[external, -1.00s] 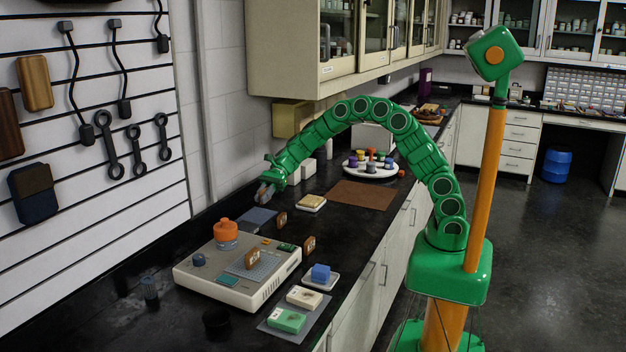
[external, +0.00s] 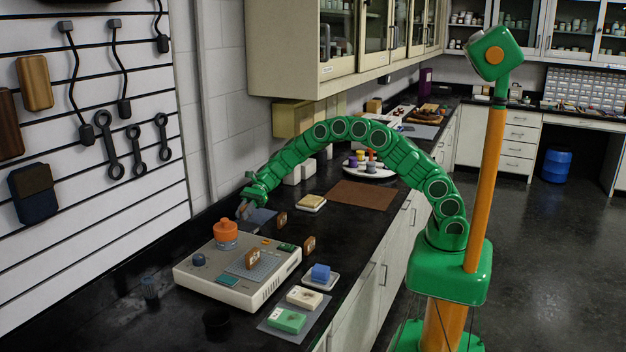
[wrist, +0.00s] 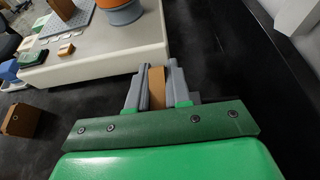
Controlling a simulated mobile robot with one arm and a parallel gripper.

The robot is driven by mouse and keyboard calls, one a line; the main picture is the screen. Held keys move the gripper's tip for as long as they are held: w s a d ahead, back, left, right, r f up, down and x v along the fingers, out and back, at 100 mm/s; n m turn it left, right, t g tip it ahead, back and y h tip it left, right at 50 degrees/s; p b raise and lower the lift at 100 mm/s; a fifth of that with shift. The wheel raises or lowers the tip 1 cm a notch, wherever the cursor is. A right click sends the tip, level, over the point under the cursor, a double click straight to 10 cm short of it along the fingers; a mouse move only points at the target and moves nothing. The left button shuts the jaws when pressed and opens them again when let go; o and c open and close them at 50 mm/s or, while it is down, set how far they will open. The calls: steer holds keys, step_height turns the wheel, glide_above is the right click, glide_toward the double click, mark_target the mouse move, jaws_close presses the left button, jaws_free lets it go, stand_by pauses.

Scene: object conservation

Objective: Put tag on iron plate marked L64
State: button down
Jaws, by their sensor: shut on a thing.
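My gripper (external: 243,210) is above the far end of the counter device, near a grey-blue mat. In the wrist view my gripper (wrist: 157,90) is shut on a thin orange-brown piece (wrist: 156,86), seen edge-on; I cannot tell whether it is the tag. Similar brown pieces with a hole stand on the counter, one at the middle (external: 281,219) and one beside the device (external: 308,245). Another brown piece (external: 252,259) stands on the device's grid pad. No L64 marking is legible, so I cannot tell which thing is the iron plate.
The beige device (external: 235,296) with an orange knob (external: 226,232) lies ahead of my gripper. A blue block (external: 320,272) sits on a white dish. A green box (external: 286,320) is near the front edge. A brown mat (external: 362,195) is bare. A wall (external: 232,130) bounds the left.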

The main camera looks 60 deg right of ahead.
steer(key=shift+w+f, duration=0.25)
steer(key=shift+a+f, duration=0.1)
steer(key=shift+f, duration=1.45)
steer(key=c, duration=1.1)
jaws_free()
steer(key=shift+f, duration=0.1)
steer(key=shift+o, duration=0.2)
steer(key=shift+d+r, duration=0.3)
steer(key=shift+d, duration=0.05)
steer(key=v, duration=1.1)
steer(key=shift+d, duration=0.2)
